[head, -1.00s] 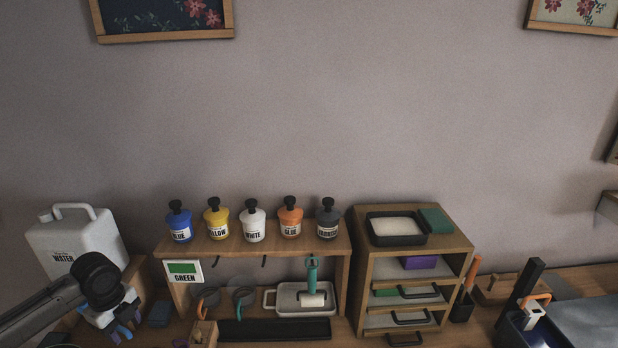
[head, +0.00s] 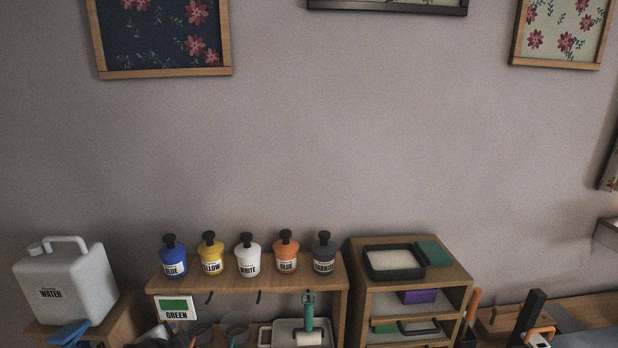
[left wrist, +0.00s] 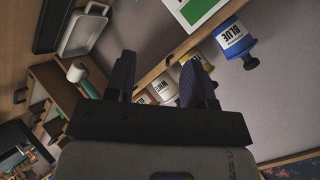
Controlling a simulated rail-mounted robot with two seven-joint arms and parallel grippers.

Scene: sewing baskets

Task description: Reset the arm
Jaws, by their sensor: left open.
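My left gripper (left wrist: 160,72) shows in the left wrist view. Its two dark fingers are apart, with no object between them. Past the fingers are the shelf edge and several jars, seen tilted, including the blue jar (left wrist: 235,40). In the head view neither gripper can be clearly made out. My right gripper is in no view.
In the head view, jars including the white jar (head: 249,259) stand on a wooden shelf (head: 222,284). A water container (head: 65,287) is at left. A drawer unit (head: 455,280) with a black tray (head: 422,258) is at right. The wall above is clear below the framed pictures.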

